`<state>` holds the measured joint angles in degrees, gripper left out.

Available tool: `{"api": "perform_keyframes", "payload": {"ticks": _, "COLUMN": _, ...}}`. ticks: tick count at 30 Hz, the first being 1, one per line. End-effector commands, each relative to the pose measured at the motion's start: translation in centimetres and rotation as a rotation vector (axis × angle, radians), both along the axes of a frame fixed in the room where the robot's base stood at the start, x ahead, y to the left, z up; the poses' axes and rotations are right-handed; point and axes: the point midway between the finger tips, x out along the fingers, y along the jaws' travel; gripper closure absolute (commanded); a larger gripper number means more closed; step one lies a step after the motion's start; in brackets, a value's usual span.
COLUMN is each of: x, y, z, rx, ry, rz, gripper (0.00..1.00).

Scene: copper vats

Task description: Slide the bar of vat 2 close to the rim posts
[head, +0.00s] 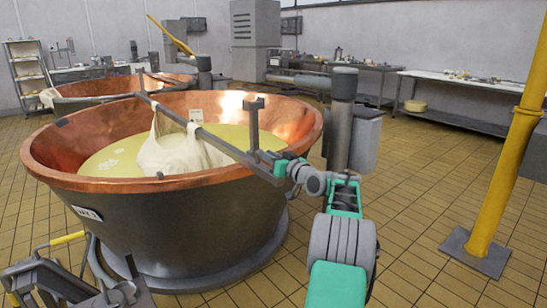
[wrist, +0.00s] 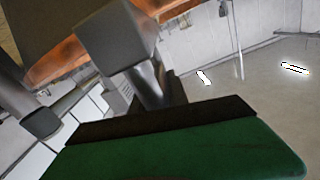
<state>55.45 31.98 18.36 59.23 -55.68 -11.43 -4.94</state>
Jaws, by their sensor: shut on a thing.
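The near copper vat (head: 150,240) stands in front of me, with pale yellow liquid inside; its front label is too small to read surely. A grey bar (head: 222,145) crosses above its rim, with white cloth (head: 175,152) hanging from it into the liquid. A grey upright post (head: 252,125) stands by the bar's near end at the right rim. My gripper (head: 281,167) is shut at the bar's near end, just outside the rim. In the wrist view, a grey block and shaft (wrist: 115,38) lie just beyond my green-and-black gripper (wrist: 165,118); the grasp itself is hidden.
A second copper vat (head: 100,88) stands behind left. A grey column (head: 341,125) with a box rises close right of the near vat. A yellow post (head: 500,160) stands farther right. Benches (head: 455,85) line the back wall. Tiled floor between is clear.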

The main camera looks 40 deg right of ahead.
Motion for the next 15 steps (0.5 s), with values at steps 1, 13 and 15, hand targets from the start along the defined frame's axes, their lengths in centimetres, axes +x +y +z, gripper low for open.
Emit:
{"api": "perform_keyframes", "payload": {"ticks": 1, "x": 0.18, "y": 0.19, "z": -0.47, "rx": 0.006, "ry": 0.006, "rz": 0.002, "gripper": 1.00}}
{"api": "perform_keyframes", "payload": {"ticks": 13, "x": 0.00, "y": 0.04, "z": -0.39, "rx": 0.005, "ry": 0.004, "rz": 0.001, "gripper": 0.60}}
{"api": "perform_keyframes", "payload": {"ticks": 15, "x": -0.05, "y": -0.04, "z": -0.33, "rx": 0.005, "ry": 0.004, "rz": 0.000, "gripper": 0.60}}
